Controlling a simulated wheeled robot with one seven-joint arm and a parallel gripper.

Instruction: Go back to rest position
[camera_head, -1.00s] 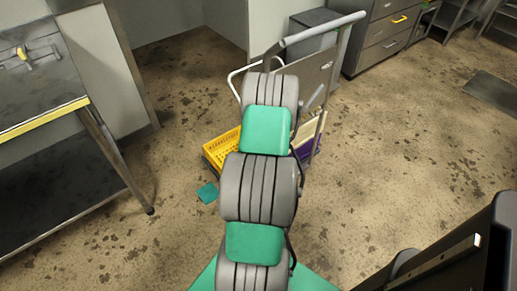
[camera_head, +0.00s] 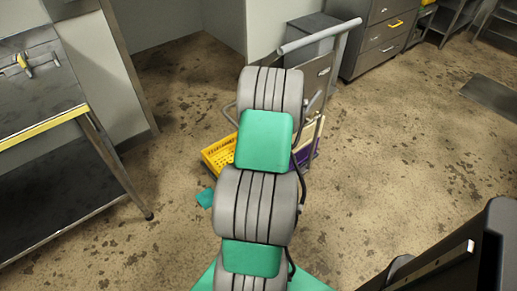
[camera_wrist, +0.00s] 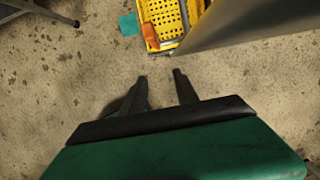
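My gripper (camera_wrist: 160,74) shows in the wrist view with two dark fingers standing apart. Only bare floor shows between them, so it is open and empty. In the head view my grey and green arm rises in the middle of the picture and hides the gripper. The task names no object.
A yellow crate (camera_head: 217,156) stands beyond my arm by a cart with a grey handle (camera_head: 318,36); it also shows in the wrist view (camera_wrist: 163,14), with an orange item (camera_wrist: 150,37) in it. A metal table (camera_head: 40,92) is at left. The floor at right is largely clear.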

